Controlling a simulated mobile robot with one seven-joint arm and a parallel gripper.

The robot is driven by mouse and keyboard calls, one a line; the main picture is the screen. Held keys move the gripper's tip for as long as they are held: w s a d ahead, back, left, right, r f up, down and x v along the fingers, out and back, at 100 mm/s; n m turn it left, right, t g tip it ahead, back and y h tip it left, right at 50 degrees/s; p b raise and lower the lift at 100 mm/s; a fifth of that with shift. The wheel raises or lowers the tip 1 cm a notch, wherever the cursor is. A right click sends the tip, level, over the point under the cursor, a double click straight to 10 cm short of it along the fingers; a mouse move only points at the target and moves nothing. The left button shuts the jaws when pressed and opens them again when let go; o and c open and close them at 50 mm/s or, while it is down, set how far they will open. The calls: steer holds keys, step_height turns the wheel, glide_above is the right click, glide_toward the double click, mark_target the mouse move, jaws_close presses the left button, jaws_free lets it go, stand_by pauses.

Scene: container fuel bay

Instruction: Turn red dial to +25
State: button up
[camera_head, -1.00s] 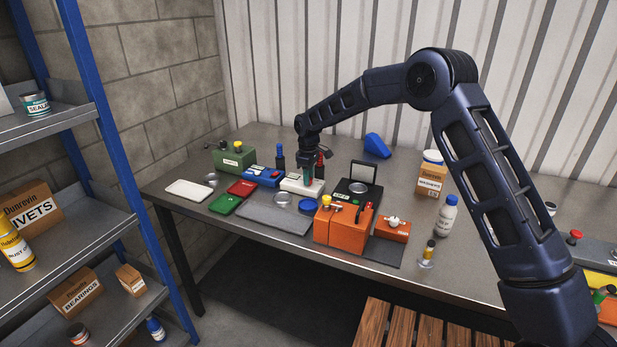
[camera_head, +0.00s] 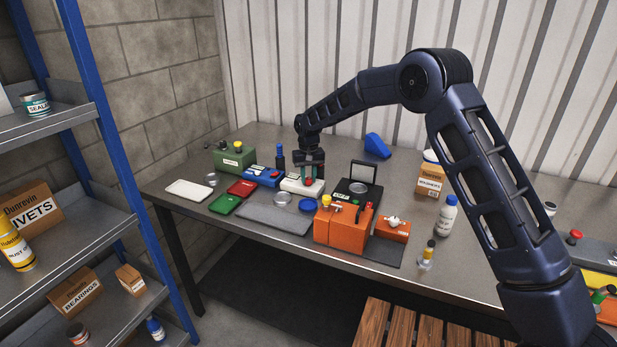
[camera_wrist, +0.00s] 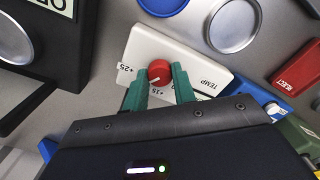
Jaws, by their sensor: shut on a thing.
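The red dial (camera_wrist: 160,72) sits on a white box (camera_wrist: 196,57) marked TEMP, +15 and +25. A short pale pointer line on the dial's near side appears to lie between the +15 and +25 marks in the wrist view. My gripper (camera_wrist: 161,83) has its green fingers on either side of the dial, shut on it. In the head view my gripper (camera_head: 311,172) points down over the white box (camera_head: 295,186), and a bit of the red dial (camera_head: 309,181) shows below the fingers.
A blue box (camera_head: 263,176) and a green box (camera_head: 234,158) stand left of the white box. A black case (camera_head: 370,190) and orange boxes (camera_head: 340,232) stand close on the right. A grey mat (camera_head: 270,218) lies in front. Bare bench (camera_head: 180,165) shows at the far left.

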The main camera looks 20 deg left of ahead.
mark_target(308, 179)
steer(key=shift+r+m, duration=0.1)
steer(key=shift+m, duration=1.8)
steer(key=o, duration=1)
step_height(308, 179, up, 11)
steer(key=shift+f, duration=0.15)
